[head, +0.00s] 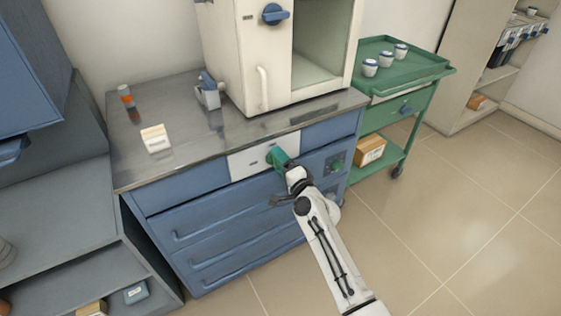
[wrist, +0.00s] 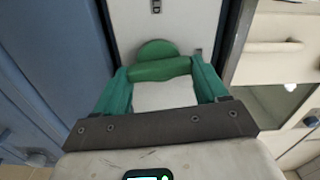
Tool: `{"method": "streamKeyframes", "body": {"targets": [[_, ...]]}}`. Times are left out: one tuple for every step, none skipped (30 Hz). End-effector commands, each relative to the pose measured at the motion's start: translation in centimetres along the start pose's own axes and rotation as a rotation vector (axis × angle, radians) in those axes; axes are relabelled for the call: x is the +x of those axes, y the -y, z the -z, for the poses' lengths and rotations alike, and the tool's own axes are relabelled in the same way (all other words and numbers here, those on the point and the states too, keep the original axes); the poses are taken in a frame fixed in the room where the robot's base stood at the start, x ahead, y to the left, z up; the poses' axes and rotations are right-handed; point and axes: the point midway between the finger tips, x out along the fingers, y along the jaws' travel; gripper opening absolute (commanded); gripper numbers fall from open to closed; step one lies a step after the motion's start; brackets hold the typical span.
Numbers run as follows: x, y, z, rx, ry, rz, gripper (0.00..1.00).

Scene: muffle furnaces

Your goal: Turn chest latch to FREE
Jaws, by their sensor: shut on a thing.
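The chest latch is a green round knob with a raised bar (wrist: 158,68), set on the white panel (head: 243,162) at the top of the blue drawer chest. My gripper (head: 282,160) reaches it from the front. In the wrist view, the two teal fingers of my gripper (wrist: 160,74) stand at either end of the bar and are shut on it. The bar lies nearly level across that picture, slightly tilted. In the head view the fingers hide most of the latch. The panel's small marks are too small to read.
On the steel top stand a white furnace (head: 248,60), an orange-banded bottle (head: 126,96), a pale block (head: 156,138) and a small grey-blue device (head: 208,92). A green cart (head: 425,70) stands at right; the floor in front is clear.

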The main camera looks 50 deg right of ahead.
Motion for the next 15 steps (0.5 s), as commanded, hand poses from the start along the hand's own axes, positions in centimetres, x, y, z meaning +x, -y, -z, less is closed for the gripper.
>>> {"method": "streamKeyframes", "body": {"targets": [[-0.04,-0.03,0.07,0.027,-0.001,-0.002,0.42],[-0.04,-0.05,0.08,0.042,-0.001,-0.002,0.42],[-0.04,-0.07,0.09,0.061,-0.001,-0.002,0.42],[-0.05,-0.09,0.10,0.073,-0.002,-0.002,0.42],[-0.05,-0.11,0.10,0.085,-0.002,-0.002,0.42],[-0.05,-0.13,0.10,0.100,-0.002,-0.002,0.42],[-0.05,-0.14,0.11,0.109,-0.002,-0.002,0.42],[-0.05,-0.16,0.11,0.117,-0.002,-0.002,0.42],[-0.05,-0.17,0.12,0.126,-0.002,-0.002,0.42],[-0.05,-0.18,0.12,0.131,-0.002,-0.002,0.42],[-0.06,-0.20,0.12,0.136,-0.002,-0.002,0.42],[-0.06,-0.21,0.13,0.142,-0.002,-0.002,0.42],[-0.06,-0.22,0.12,0.146,-0.002,-0.002,0.42],[-0.06,-0.23,0.12,0.148,-0.002,-0.002,0.42],[-0.06,-0.23,0.12,0.151,-0.002,-0.002,0.42]]}}
